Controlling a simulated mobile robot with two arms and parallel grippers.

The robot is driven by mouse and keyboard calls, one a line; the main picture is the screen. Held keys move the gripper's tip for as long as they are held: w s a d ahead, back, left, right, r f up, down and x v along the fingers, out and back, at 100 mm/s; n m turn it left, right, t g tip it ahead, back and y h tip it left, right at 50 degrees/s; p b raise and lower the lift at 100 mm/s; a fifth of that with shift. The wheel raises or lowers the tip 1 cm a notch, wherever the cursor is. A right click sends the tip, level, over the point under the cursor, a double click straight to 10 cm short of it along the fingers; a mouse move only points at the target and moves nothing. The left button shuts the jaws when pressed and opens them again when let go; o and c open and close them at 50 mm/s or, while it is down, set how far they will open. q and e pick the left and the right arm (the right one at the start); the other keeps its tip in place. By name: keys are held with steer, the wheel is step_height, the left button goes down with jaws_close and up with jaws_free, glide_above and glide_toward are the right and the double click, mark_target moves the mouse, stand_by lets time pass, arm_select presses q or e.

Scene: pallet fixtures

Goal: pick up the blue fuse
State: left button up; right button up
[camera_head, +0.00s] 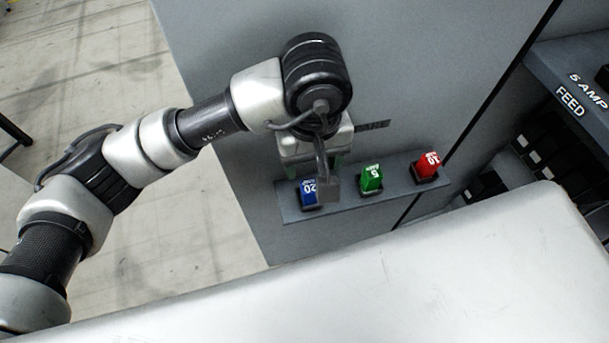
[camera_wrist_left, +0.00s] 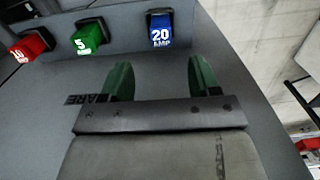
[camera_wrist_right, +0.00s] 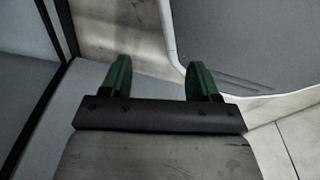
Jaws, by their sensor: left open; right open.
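The blue fuse (camera_head: 309,194), marked 20, stands at the left end of a grey shelf (camera_head: 399,186) on the cabinet's side. In the left wrist view the blue fuse (camera_wrist_left: 161,32) sits ahead of the fingers, between them and apart from both. My left gripper (camera_wrist_left: 160,78) has green fingers, open and empty. In the head view my left gripper (camera_head: 316,172) is close to the blue fuse, with its fingertips partly hidden. My right gripper (camera_wrist_right: 160,75) is open and empty, away from the shelf, and shows only in the right wrist view.
A green fuse (camera_head: 371,178) and a red fuse (camera_head: 427,166) share the shelf to the right of the blue one. A shelf labelled 5 AMP FEED (camera_head: 577,92) is at the far right. Open floor (camera_head: 100,75) lies left of the cabinet.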

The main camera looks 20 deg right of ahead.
mark_target(310, 186)
arm_select(q)
steer(key=f, duration=0.4)
steer(key=shift+s+a, duration=0.1)
steer(key=shift+s, duration=0.1)
steer(key=f+p, duration=0.2)
steer(key=f, duration=0.3)
steer(key=shift+w+f, duration=0.2)
steer(key=shift+f, duration=0.3)
arm_select(e)
steer(key=shift+s+r, duration=0.8)
steer(key=shift+r, duration=0.15)
arm_select(q)
steer(key=shift+c, duration=0.4)
steer(key=c, duration=0.9)
arm_select(e)
steer(key=shift+s, duration=0.2)
